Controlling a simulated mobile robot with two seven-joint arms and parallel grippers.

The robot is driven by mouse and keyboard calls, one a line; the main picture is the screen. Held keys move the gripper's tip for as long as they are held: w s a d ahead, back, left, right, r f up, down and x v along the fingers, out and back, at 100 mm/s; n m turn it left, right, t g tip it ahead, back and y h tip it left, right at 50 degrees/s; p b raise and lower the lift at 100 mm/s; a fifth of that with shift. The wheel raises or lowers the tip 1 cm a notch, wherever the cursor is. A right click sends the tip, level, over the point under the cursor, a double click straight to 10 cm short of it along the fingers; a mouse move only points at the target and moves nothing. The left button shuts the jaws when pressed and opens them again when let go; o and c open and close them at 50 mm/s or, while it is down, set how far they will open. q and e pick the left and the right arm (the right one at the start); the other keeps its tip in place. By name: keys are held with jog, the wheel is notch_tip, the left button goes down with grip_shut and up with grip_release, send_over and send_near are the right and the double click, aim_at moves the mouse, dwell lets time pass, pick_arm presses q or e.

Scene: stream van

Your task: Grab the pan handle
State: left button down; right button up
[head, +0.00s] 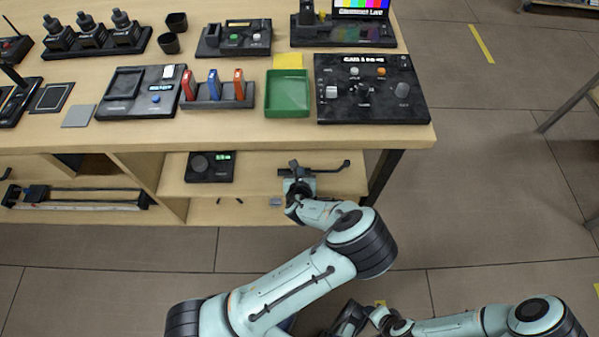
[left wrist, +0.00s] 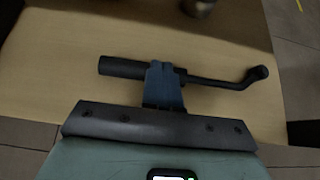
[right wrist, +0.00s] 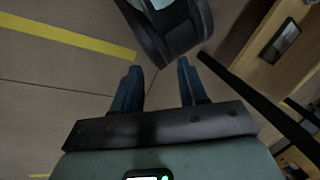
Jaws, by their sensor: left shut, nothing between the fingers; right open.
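The pan handle (head: 328,169) is a black bar with a thick grip at one end and a bent knob end. It lies on the pulled-out wooden shelf below the tabletop. It also shows in the left wrist view (left wrist: 220,82), where my left gripper (left wrist: 161,68) crosses in front of its middle. The left fingers are shut together with nothing between them; I cannot tell whether they touch the handle. In the head view my left gripper (head: 294,168) is over the handle's left part. My right gripper (right wrist: 159,68) is open and empty, over the floor, away from the shelf.
A black box with a green display (head: 209,167) sits left on the same shelf. The tabletop (head: 230,132) overhangs above, with a green tray (head: 288,94) and a control panel (head: 372,90). A dark table leg (head: 384,178) stands right of the shelf. Floor is clear beyond.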

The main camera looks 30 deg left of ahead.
pick_arm(q)
jog(key=s+d+p, duration=0.2)
jog(key=s+d, duration=0.1)
jog(key=s, duration=0.2)
jog(key=shift+s+d+f, duration=0.25)
jog(key=shift+s, duration=0.15)
pick_arm(e)
jog(key=shift+g+y, duration=0.3)
jog(key=shift+g, duration=0.4)
jog(key=s+r, duration=0.1)
jog(key=s+a+r, duration=0.2)
jog(key=shift+s, duration=0.4)
pick_arm(q)
jog(key=shift+r+p, duration=0.15)
jog(key=shift+p, duration=0.15)
pick_arm(e)
jog(key=shift+r, duration=0.1)
